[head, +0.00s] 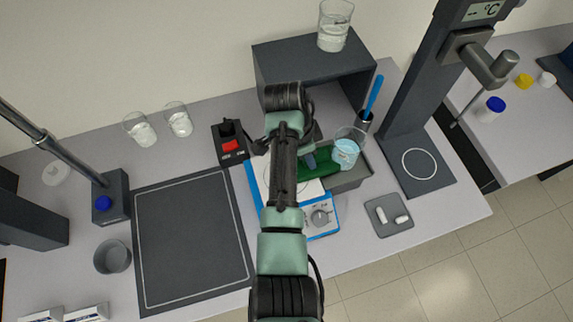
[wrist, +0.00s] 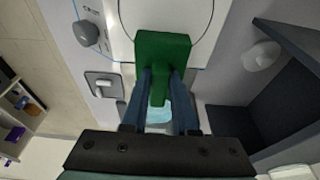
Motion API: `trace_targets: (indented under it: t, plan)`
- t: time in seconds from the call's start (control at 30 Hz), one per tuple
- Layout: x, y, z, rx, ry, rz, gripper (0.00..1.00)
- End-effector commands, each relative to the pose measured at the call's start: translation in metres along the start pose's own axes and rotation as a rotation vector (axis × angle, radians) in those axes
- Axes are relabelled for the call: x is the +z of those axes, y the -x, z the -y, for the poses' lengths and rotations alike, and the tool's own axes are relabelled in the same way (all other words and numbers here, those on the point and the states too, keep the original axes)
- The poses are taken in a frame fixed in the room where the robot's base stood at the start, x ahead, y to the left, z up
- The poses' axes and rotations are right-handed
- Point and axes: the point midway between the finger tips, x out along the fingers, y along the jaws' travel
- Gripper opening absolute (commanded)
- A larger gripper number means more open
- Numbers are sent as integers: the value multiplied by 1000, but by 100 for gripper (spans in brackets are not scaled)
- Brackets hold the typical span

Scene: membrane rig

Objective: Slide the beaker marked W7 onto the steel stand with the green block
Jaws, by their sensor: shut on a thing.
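A beaker with pale blue liquid (head: 347,150) stands upright on a grey metal block, possibly the steel stand (head: 352,180), at the right of the stirrer. No W7 mark is readable on it. The T-shaped green block (head: 316,172) lies left of the beaker, partly hidden by my arm. In the wrist view, the green block (wrist: 162,48) reaches over the white plate, and its handle is between the fingers of my gripper (wrist: 160,88). My gripper is shut on that handle. Part of the blue liquid (wrist: 158,114) shows behind it. I cannot tell whether block and beaker touch.
The blue-edged stirrer (head: 321,217) with its white plate is under my arm. A dark shelf box (head: 272,62) stands behind, with a beaker (head: 334,26) on top. Two more beakers (head: 139,129) (head: 178,119) stand back left. A dark column (head: 412,95) is at the right.

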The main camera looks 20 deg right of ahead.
Motion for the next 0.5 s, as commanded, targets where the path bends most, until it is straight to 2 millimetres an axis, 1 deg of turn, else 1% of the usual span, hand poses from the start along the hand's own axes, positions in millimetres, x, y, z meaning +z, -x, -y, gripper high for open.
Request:
trace_targets:
  t: [0.5]
  plan:
    - [27,9,1,-1,2,-1,0]
